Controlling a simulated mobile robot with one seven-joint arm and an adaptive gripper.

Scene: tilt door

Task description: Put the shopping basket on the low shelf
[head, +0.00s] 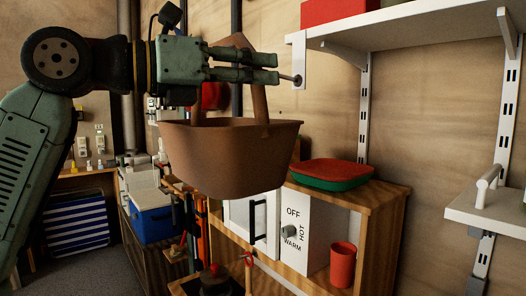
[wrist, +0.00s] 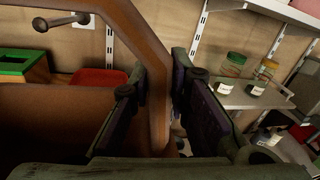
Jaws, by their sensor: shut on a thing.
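The brown shopping basket (head: 225,158) hangs upright in mid-air in the head view, in front of the wooden cabinet. My gripper (head: 272,68) is shut on the basket's arched handle (head: 259,100). In the wrist view the handle (wrist: 150,60) passes between the two fingers of my gripper (wrist: 160,88), and part of the basket body (wrist: 50,120) shows at lower left. A low white shelf (head: 495,213) is on the wall at the far right, apart from the basket. The wrist view shows a wall shelf (wrist: 240,97) with jars; I cannot tell whether it is the same one.
An upper white shelf (head: 400,22) carries a red box (head: 335,10). A wall peg (head: 292,78) sticks out near my fingertips. The wooden cabinet (head: 385,195) bears a red and green tray (head: 332,172); a red cup (head: 342,264) stands lower down.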

